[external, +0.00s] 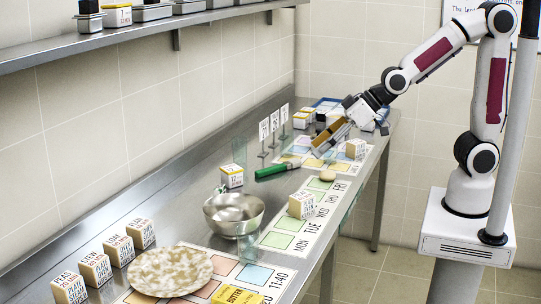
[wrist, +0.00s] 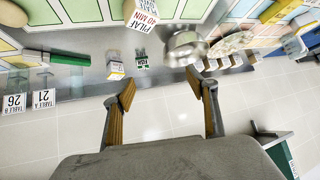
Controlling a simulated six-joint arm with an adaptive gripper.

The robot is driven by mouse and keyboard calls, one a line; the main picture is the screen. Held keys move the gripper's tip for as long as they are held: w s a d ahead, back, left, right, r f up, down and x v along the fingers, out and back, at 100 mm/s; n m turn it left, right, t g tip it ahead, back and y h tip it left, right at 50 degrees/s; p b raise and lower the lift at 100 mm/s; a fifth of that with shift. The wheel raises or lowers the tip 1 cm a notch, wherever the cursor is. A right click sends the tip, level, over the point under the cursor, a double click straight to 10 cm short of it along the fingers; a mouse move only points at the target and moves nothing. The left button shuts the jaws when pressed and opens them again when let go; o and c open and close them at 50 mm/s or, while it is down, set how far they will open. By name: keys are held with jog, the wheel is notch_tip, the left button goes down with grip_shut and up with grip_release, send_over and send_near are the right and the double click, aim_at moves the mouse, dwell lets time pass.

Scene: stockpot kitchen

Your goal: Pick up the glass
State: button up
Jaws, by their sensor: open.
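My gripper (external: 330,133) is open and empty above the far part of the steel counter. In the wrist view its two tan-padded fingers (wrist: 160,92) are spread wide with nothing between them. I cannot pick out the glass surely in the wrist view.
A green-handled tool (external: 272,171) lies between the block and my gripper. A steel bowl (external: 234,216), a speckled round board (external: 170,272) and several labelled blocks stand nearer. Small table signs (external: 274,124) stand by the wall. A shelf (external: 120,41) runs above. Clear panels rise near the front edge.

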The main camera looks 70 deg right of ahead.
jog(key=w+a+f+n+t+y, duration=0.1)
jog(key=w+a+f, duration=0.15)
jog(key=a, duration=0.45)
jog(key=w+a+f+n+y, duration=0.1)
jog(key=w+a+f, duration=0.1)
jog(key=a+f, duration=0.35)
jog(key=n+t+y, duration=0.1)
jog(key=y, duration=0.1)
send_near(248, 243)
jog(key=w+f, duration=0.1)
jog(key=w+d+f, duration=0.1)
jog(key=f, duration=0.1)
jog(key=shift+w, duration=0.25)
jog(key=shift+x, duration=1.25)
jog(key=shift+w, duration=0.1)
jog(key=shift+x, duration=2.55)
jog(key=shift+w+d+r, duration=0.1)
jog(key=shift+r, duration=0.05)
jog(key=shift+c, duration=0.5)
jog(key=c, duration=1.2)
